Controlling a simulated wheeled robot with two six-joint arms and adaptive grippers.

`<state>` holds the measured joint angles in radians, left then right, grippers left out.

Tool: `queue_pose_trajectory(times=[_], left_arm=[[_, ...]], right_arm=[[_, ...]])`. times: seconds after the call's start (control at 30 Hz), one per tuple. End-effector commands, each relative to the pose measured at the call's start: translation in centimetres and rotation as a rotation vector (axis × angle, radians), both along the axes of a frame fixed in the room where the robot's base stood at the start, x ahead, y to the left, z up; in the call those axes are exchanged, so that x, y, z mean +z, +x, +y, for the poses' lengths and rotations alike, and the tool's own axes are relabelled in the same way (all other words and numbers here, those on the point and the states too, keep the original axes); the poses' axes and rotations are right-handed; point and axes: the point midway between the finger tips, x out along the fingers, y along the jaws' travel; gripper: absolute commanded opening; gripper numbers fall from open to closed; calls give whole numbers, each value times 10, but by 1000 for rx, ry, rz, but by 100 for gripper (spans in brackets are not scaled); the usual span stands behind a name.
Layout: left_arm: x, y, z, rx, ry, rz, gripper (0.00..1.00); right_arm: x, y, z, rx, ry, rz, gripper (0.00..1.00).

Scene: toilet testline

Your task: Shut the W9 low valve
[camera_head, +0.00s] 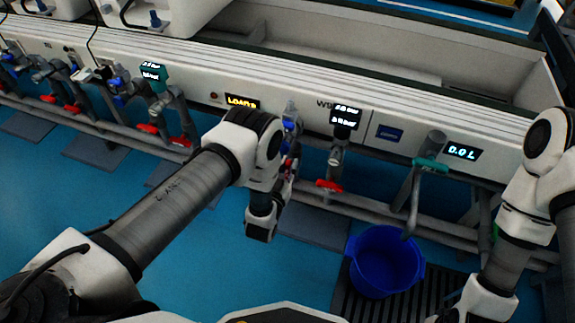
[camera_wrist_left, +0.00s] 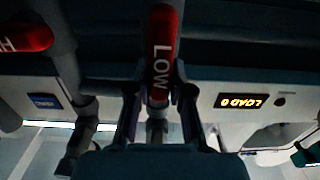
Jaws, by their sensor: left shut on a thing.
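The W9 low valve has a red handle marked LOW (camera_wrist_left: 160,55), upright in the left wrist view. My left gripper (camera_wrist_left: 158,98) has a finger on each side of this handle and is shut on it. In the head view my left gripper (camera_head: 284,188) is at the pipes under the W9 panel, and my wrist mostly hides the handle. A second red handle (camera_wrist_left: 25,37), its lettering starting with H, is at the left of the wrist view. My right arm shows at the right of the head view, but its gripper is out of the picture.
A blue bucket (camera_head: 384,262) stands on a dark grate below a grey spout with a green handle (camera_head: 430,165). A red handle (camera_head: 329,186) is right of my left gripper. Grey pipes run along the bench. The blue floor is open in front.

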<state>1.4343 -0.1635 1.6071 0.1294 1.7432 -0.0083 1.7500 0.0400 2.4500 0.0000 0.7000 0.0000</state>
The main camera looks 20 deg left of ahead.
Motion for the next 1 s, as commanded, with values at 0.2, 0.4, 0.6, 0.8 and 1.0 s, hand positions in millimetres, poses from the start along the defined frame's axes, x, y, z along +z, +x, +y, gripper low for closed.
queue_pose_trajectory(times=[0.2, 0.4, 0.6, 0.8, 1.0], left_arm=[[0, 0, 0, 1, 21, -1, 0], [0, 0, -2, 1, 99, -2, 0], [0, 0, -5, 1, 239, -7, 0], [-2, -1, -8, 3, 423, -12, 0], [-4, -1, -11, 4, 613, -19, 0]], right_arm=[[1, 0, 0, 0, 0, 0, 100], [3, 0, 0, 0, 0, 0, 100], [7, 0, 0, 0, 0, 0, 100], [10, 0, 0, 0, 0, 0, 100], [11, 0, 0, 0, 0, 0, 100]])
